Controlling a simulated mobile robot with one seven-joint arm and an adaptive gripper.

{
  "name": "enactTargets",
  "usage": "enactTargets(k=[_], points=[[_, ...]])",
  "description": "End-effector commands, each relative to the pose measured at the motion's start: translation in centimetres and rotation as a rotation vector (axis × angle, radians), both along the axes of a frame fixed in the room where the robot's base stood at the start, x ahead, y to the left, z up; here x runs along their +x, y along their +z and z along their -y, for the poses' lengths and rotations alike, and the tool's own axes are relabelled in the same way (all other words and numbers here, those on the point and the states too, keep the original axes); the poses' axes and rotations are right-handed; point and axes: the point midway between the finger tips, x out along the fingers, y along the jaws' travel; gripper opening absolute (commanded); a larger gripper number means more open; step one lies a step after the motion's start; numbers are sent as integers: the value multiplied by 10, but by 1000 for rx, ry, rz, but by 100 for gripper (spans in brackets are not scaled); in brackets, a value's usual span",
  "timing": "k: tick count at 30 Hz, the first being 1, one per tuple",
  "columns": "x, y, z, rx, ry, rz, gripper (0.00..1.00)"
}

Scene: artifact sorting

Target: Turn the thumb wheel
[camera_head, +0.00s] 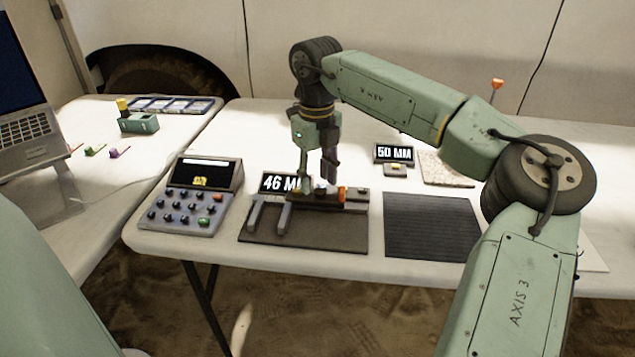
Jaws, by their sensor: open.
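A dark caliper-like device (355,199) lies on a dark mat (330,238) on the table, with two grey jaws (269,216) at its left end. A black display (271,182) behind it reads "46 MM". A small orange part (342,192) sits on the device; I cannot tell whether this is the thumb wheel. My gripper (319,186) points straight down over the device, its fingers apart, one to the left and one to the right. The fingertips are close to the top of the device; contact cannot be told. The spot between the fingers is small and partly hidden.
A keypad terminal (187,219) stands left of the mat. A ribbed black mat (431,226) lies to the right. A "50 MM" sign (393,152) and a speckled slab (440,169) are behind. A laptop (28,115) and a green block (138,123) are on the left table.

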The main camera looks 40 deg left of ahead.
Motion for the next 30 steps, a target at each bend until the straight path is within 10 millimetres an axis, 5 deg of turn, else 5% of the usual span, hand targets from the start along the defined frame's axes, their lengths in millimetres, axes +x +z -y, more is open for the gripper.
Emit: enactTargets(k=[13,26,30], points=[[1,88,1,-1,-3,3,41],[1,100,1,-1,-1,1,41],[-10,102,-7,22,31,-20,32]])
